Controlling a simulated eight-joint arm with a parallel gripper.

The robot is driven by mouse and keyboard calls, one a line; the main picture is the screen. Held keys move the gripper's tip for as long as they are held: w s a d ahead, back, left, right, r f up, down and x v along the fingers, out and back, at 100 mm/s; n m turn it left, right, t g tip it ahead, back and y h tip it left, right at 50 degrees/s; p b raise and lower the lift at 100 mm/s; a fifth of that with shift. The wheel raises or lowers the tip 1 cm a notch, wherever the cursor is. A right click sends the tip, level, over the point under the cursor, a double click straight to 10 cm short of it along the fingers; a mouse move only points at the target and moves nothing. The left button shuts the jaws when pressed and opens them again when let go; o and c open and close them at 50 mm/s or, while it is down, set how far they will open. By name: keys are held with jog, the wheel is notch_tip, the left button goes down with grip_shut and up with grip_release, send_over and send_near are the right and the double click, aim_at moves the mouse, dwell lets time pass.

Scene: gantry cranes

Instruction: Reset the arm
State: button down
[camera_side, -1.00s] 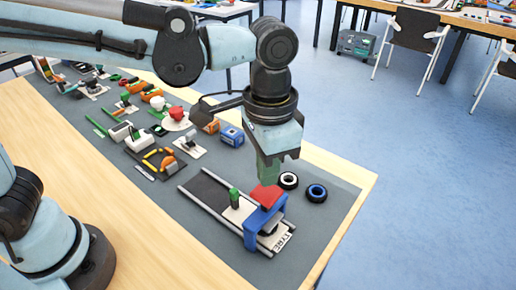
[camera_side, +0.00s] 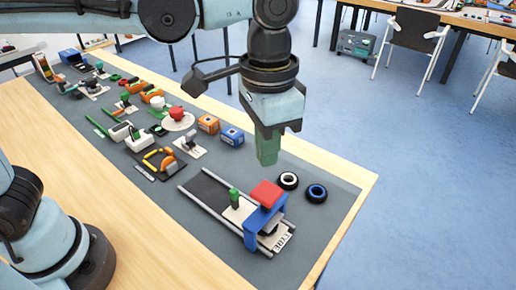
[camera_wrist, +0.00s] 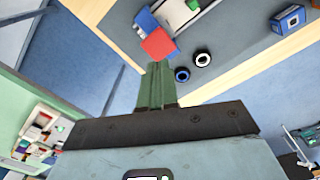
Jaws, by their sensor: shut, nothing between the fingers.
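My gripper (camera_side: 267,150) has green fingers that point down. It is shut and empty, hanging in the air above the red-topped blue gantry crane. The blue gantry crane (camera_side: 262,223) straddles a pair of grey rails on the dark mat, with its red block (camera_side: 266,194) on top. In the wrist view the green fingers (camera_wrist: 156,75) reach toward the red block (camera_wrist: 158,44), with a gap between fingers and block in the side view. The wrist camera sits well above the mat.
Two tyres, one white-centred (camera_side: 288,181) and one blue-centred (camera_side: 316,193), lie right of the crane. A green peg (camera_side: 234,198) stands on a white plate between the rails. A blue box (camera_side: 231,136) and an orange box (camera_side: 208,124) stand behind. Several small assemblies fill the mat's far left.

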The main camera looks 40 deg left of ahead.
jog(key=a+f+n+t, duration=0.2)
jog(key=a+n+t, duration=0.1)
jog(key=a, duration=0.8)
jog(key=s+a+f+n+t, duration=0.1)
jog(key=a+f+n+t, duration=0.2)
jog(key=a, duration=0.7)
jog(key=shift+a+f+t, duration=0.2)
jog(key=shift+a+t, duration=0.2)
jog(key=shift+t, duration=0.2)
